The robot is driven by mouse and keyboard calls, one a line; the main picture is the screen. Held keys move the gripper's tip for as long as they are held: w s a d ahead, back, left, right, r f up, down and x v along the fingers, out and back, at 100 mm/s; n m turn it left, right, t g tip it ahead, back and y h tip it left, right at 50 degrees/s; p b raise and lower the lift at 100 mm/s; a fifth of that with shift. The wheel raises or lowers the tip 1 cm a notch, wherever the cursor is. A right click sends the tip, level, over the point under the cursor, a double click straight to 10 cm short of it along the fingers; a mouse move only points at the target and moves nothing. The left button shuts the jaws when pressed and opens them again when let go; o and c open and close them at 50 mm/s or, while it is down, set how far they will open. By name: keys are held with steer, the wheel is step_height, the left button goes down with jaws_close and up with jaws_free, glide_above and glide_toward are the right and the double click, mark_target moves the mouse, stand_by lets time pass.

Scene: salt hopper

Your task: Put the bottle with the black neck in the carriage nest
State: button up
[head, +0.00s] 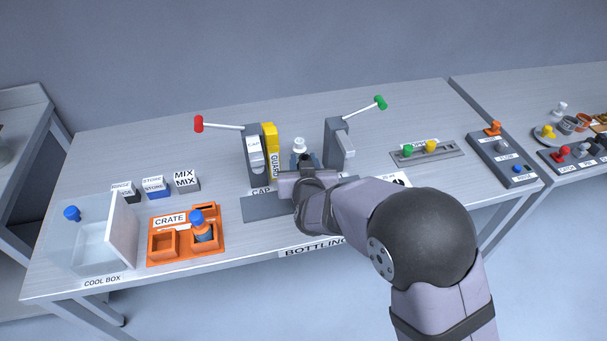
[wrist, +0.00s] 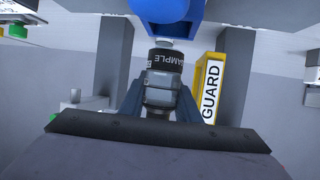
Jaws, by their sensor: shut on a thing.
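My gripper (head: 302,161) is shut on a bottle between the two grey presses. In the head view the bottle's white top (head: 299,145) stands up above the fingers. In the wrist view the fingers (wrist: 160,100) flank the bottle (wrist: 160,78), which has a black band lettered SAMPLE and a grey, clear-looking part below it. A dark grey plate (head: 260,208) lies at the left of my gripper, in front of the press marked CAP (head: 254,150). My arm hides the area under the bottle, and I cannot make out the carriage nest or whether the bottle touches it.
A yellow guard (head: 270,140) stands close at the left; it also shows in the wrist view (wrist: 209,88). A green-handled press (head: 338,142) stands at the right. An orange crate (head: 160,262) holds a blue-capped bottle (head: 200,226). A blue object (wrist: 165,8) tops the wrist view.

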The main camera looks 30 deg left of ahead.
steer(key=shift+f, duration=2.3)
steer(key=shift+f, duration=0.1)
steer(key=shift+f, duration=0.15)
steer(key=o, duration=1)
steer(key=shift+r+p, duration=0.3)
steer(key=b+v, duration=0.2)
steer(key=v, duration=1)
steer(key=shift+d, duration=0.1)
steer(key=shift+f, duration=0.1)
